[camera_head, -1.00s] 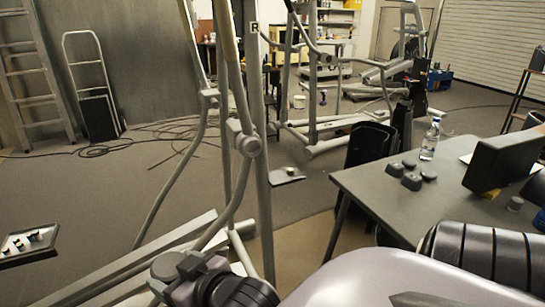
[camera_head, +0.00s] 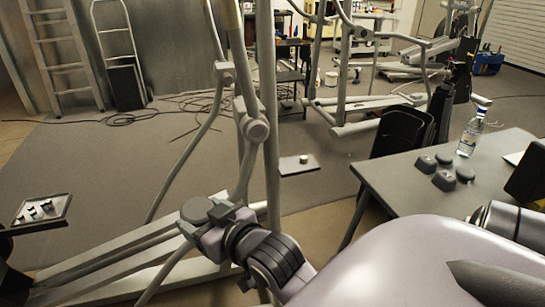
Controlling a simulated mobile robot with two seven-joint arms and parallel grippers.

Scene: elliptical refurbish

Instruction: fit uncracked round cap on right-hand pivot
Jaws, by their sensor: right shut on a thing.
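My right gripper (camera_head: 212,213) is low in the middle of the head view, in front of the near elliptical trainer. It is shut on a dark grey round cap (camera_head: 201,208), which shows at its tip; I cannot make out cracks. The near pivot (camera_head: 257,131) is a round grey hub on the trainer's lever, above and to the right of the gripper and apart from the cap. A second pivot (camera_head: 224,72) is farther back on the other lever. My left gripper is not in view.
A grey table (camera_head: 405,196) at the right holds several dark caps (camera_head: 443,180) and a bottle (camera_head: 471,133). A tray (camera_head: 42,211) with small parts is at the left. A small mat (camera_head: 299,166) lies on the floor. A black bin (camera_head: 400,134) stands beside the table.

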